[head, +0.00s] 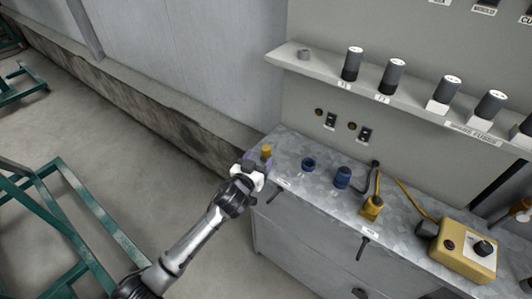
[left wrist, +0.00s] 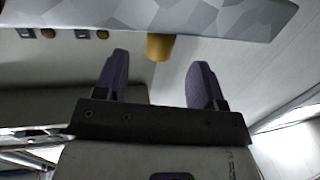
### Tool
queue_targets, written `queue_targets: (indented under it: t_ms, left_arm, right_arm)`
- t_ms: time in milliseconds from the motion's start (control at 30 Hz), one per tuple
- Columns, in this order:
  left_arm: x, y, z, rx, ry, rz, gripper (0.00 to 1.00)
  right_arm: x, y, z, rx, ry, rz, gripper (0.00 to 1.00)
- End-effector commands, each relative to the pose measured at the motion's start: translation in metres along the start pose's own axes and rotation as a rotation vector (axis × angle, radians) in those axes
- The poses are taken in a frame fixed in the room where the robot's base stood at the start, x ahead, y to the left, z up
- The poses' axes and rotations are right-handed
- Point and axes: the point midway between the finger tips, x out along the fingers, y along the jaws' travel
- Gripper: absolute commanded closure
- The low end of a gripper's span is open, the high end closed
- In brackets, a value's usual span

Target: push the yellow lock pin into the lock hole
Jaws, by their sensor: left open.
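The yellow lock pin (head: 266,150) stands at the left end of the grey workbench. It also shows in the left wrist view (left wrist: 158,46), just beyond the fingertips and roughly midway between them. My left gripper (head: 257,161) is at the bench's left end, close in front of the pin. Its two purple fingers are spread apart, with nothing between them in the left wrist view (left wrist: 160,62). I cannot make out the lock hole. My right gripper is not in view.
The workbench (head: 290,150) carries a dark blue ring (head: 309,163), a blue cylinder (head: 342,178), a yellow tool (head: 372,207) and a yellow control box (head: 464,250). A shelf (head: 420,97) with dark cylinders runs above. Green frames (head: 95,225) stand on the floor at left.

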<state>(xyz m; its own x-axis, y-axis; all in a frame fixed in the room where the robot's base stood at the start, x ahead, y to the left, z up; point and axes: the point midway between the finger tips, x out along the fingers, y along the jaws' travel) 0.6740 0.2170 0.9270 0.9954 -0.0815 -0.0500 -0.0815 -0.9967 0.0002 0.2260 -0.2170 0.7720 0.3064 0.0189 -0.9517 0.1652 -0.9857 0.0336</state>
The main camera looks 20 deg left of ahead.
Motion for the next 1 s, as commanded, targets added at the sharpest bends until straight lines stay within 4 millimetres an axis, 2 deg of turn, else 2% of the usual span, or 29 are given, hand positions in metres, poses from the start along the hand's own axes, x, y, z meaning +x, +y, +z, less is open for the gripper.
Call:
queue_targets:
  t_ms: [133, 500, 833, 1000]
  left_arm:
    - [0.008, 0.0, 0.001, 0.001, 0.001, 0.0, 0.37]
    - [0.049, 0.0, 0.002, 0.001, 0.0, 0.0, 0.37]
    - [0.053, 0.001, 0.001, 0.0, 0.0, 0.001, 0.37]
    - [0.053, 0.001, 0.001, 0.0, 0.0, 0.0, 0.52]
  right_arm:
    - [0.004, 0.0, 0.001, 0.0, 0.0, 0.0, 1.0]
    - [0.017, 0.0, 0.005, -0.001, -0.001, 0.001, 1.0]
    - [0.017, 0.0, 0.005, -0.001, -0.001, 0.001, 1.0]
    - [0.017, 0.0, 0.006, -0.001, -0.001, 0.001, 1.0]
